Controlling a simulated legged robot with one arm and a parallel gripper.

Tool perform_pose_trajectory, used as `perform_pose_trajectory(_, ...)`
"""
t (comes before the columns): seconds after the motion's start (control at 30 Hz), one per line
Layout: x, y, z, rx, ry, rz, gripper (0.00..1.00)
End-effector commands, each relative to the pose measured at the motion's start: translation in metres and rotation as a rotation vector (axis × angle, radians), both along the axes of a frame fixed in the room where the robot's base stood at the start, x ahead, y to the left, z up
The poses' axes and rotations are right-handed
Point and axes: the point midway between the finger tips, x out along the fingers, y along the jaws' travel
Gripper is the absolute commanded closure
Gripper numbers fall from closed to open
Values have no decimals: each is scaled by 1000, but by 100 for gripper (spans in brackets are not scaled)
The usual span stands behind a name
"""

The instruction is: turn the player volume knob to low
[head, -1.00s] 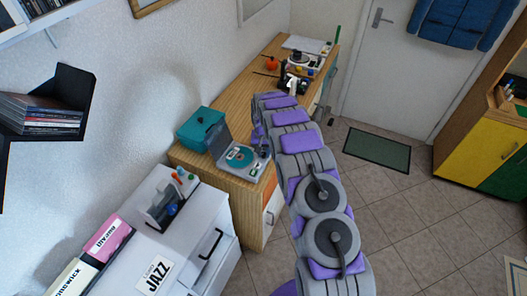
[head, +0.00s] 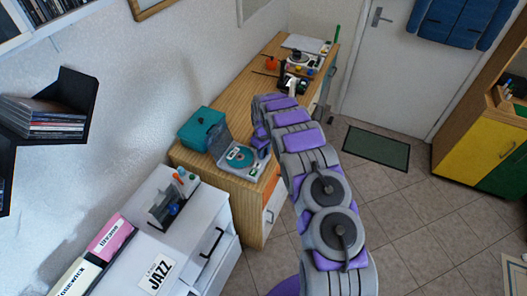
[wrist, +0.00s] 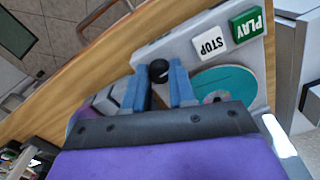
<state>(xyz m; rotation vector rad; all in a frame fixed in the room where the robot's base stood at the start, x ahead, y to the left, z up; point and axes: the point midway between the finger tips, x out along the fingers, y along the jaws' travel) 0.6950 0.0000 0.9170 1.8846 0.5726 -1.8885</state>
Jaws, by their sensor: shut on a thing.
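The grey player (head: 252,172) with a teal disc and a raised lid sits on the near end of the wooden desk. In the wrist view the player (wrist: 172,48) shows a white STOP button (wrist: 210,43) and a green PLAY button (wrist: 246,25). The black volume knob (wrist: 159,69) stands between the blue fingers of my gripper (wrist: 158,76), which is shut on it. In the head view my gripper (head: 262,144) is at the player's right side, mostly hidden by my arm, and the knob cannot be made out. The knob's setting is not readable.
A teal box (head: 202,130) stands behind the player on the desk (head: 247,90). A white cabinet (head: 190,228) with a JAZZ label is at the near left. Several small items lie at the desk's far end. The tiled floor (head: 380,215) to the right is open.

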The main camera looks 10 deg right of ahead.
Motion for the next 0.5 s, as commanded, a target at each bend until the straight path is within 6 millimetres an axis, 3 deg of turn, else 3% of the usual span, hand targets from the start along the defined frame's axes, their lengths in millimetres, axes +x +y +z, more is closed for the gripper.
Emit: perform_pose_trajectory(0.5, 5, 0, 4, 0, -17, 80, 100)
